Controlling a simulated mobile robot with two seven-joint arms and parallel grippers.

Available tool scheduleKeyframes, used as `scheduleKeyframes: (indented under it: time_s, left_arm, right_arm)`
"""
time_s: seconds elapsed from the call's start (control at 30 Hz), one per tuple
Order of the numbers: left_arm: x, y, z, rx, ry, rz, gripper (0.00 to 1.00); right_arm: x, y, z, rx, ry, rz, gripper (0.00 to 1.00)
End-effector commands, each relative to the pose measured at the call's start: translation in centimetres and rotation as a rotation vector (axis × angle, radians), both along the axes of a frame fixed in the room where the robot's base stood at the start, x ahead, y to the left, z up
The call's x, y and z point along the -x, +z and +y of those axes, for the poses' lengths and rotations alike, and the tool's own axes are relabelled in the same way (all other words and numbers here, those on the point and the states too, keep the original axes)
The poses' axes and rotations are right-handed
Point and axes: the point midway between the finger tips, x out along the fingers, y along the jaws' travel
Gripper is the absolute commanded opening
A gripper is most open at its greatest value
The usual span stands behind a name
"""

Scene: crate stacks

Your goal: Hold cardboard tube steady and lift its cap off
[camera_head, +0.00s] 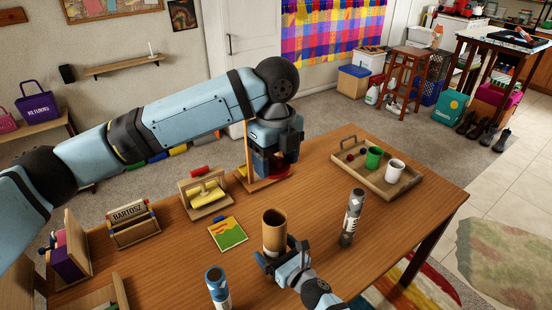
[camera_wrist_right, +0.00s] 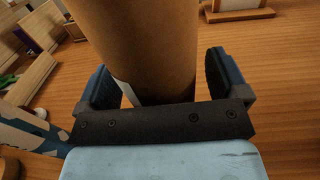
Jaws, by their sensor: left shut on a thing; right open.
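The brown cardboard tube (camera_head: 273,236) stands upright on the wooden table, its top end open and dark inside. It fills the upper middle of the right wrist view (camera_wrist_right: 150,50). My right gripper (camera_head: 277,258) is low at the tube, open, with one finger on each side and gaps to the tube wall in the wrist view (camera_wrist_right: 158,82). My left gripper (camera_head: 277,172) points down over the table's far side, away from the tube. It is shut on a small reddish thing, apparently the cap, mostly hidden by the fingers.
A grey printed tube (camera_head: 351,218) stands right of the cardboard tube, and a blue-topped one (camera_head: 217,288) at the front left. A wooden tray (camera_head: 405,185) with cups is at the right. A wooden stand (camera_head: 250,155) is close beside my left gripper. A colourful booklet (camera_head: 228,234) lies left of the tube.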

Motion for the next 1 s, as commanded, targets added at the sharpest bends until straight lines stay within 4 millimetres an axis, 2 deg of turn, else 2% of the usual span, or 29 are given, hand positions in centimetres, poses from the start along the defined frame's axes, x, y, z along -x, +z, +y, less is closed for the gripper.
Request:
scheduleKeyframes:
  time_s: [0.17,0.5,0.7,1.0]
  left_arm:
    - [0.0,0.0,0.0,0.000,0.000,0.000,0.41]
    - [0.0,0.0,0.0,0.000,0.000,0.000,0.41]
    - [0.0,0.0,0.0,0.000,0.000,0.000,0.41]
    - [0.0,-0.1,0.0,0.001,0.001,0.001,0.41]
  right_arm:
    - [0.8,-0.1,-0.7,0.002,0.000,0.000,0.92]
    - [6.4,-0.1,-4.9,0.001,0.000,0.002,0.92]
    - [8.8,0.0,-6.7,0.000,-0.001,0.001,0.92]
    - [9.6,0.0,-7.4,-0.007,-0.002,0.005,0.92]
